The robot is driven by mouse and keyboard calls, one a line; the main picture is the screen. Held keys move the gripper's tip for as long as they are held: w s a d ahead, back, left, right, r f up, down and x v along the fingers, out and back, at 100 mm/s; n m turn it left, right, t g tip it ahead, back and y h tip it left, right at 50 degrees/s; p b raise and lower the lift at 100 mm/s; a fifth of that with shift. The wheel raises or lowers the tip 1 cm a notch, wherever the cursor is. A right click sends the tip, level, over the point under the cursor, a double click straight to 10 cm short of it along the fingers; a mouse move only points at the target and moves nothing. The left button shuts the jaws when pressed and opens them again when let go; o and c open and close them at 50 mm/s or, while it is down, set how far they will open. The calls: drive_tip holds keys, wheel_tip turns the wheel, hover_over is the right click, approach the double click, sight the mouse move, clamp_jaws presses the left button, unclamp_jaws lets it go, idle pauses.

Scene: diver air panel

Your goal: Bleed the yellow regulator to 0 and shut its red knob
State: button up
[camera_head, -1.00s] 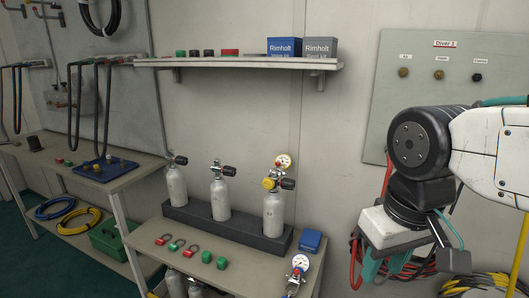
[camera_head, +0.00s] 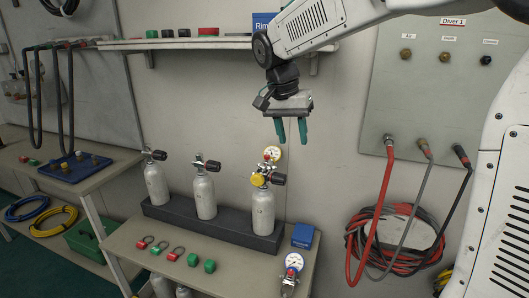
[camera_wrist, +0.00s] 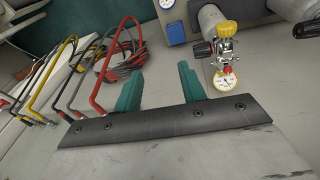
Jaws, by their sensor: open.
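The yellow regulator (camera_head: 259,179) sits on top of the rightmost grey cylinder (camera_head: 263,212) in the dark rack. A round white gauge (camera_head: 272,153) stands above it and a black knob (camera_head: 279,179) sticks out to its right. My gripper (camera_head: 291,130) is open and empty, pointing down, above and slightly right of the regulator and apart from it. In the wrist view the regulator's yellow knob (camera_wrist: 227,29) and gauge (camera_wrist: 229,81) show right of my green fingers (camera_wrist: 160,85). A small red part (camera_wrist: 221,64) shows between them; I cannot tell if it is the red knob.
Two more cylinders (camera_head: 205,197) stand in the rack (camera_head: 161,212). A second gauge (camera_head: 293,261) lies at the bench's right end near a blue box (camera_head: 303,235). A shelf (camera_head: 190,44) runs above. Hoses (camera_head: 385,210) hang from the Diver 1 panel (camera_head: 416,100) at right.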

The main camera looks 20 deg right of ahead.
drive_tip(key=w+a+f+m+h, duration=0.1)
drive_tip(key=w+a+f+m, duration=0.1)
drive_tip(key=w, duration=0.4)
drive_tip(key=w+a+f+m, duration=0.1)
drive_tip(key=w+f+m, duration=0.15)
drive_tip(key=w, duration=0.35)
drive_tip(key=m+h, duration=0.1)
drive_tip(key=m, duration=0.2)
approach(266, 155)
drive_tip(key=x, duration=0.8)
drive_tip(key=shift+s+d+f, duration=0.1)
clamp_jaws()
